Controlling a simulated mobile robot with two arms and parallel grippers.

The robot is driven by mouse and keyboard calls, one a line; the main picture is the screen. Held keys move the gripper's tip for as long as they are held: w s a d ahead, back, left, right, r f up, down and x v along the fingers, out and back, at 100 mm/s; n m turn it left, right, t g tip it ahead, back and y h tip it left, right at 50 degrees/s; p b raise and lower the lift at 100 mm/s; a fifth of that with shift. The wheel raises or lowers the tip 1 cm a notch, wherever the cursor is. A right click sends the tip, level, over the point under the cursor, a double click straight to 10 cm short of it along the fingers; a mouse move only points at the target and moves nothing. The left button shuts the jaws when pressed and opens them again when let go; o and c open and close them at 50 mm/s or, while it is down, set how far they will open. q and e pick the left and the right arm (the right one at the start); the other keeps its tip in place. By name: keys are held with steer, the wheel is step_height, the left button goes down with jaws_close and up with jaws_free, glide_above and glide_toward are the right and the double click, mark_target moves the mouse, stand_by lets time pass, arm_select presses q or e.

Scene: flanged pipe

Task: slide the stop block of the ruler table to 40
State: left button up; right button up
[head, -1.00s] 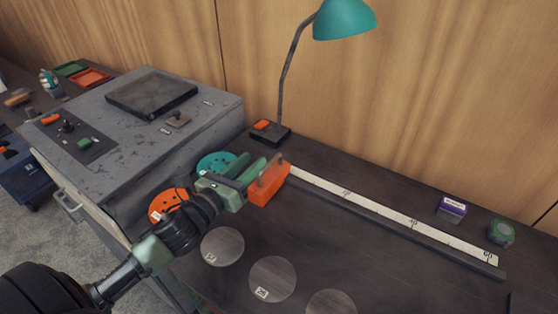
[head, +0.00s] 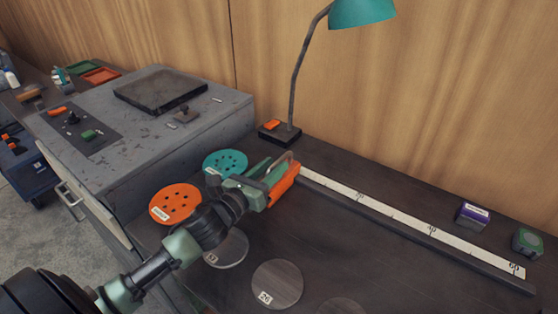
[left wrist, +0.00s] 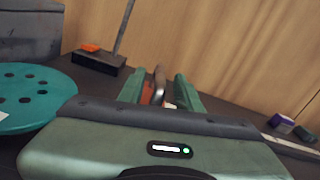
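The orange stop block (head: 284,186) with a handle on top sits at the left end of the white ruler (head: 400,213), before its first readable numbers. The ruler's numbers rise to the right, with 60 near the far right end. My left gripper (head: 278,168) is at the block and hides part of it in the head view. In the left wrist view its two green fingers (left wrist: 162,92) stand on either side of the block's metal handle (left wrist: 158,86), with a gap visible on the handle's right. My right gripper is not in view.
A teal disc (head: 225,162), an orange disc (head: 175,204) and grey discs (head: 277,284) lie near my arm. A lamp (head: 290,125) stands behind the block. A purple box (head: 473,215) and green tape measure (head: 527,242) lie behind the ruler's right end. The ruler's track looks clear.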

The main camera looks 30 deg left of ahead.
arm_select(q)
steer(key=shift+w+d, duration=0.15)
steer(key=shift+w, duration=0.6)
steer(key=shift+w+d, duration=0.1)
steer(key=shift+w, duration=0.6)
jaws_close()
stand_by(0.3)
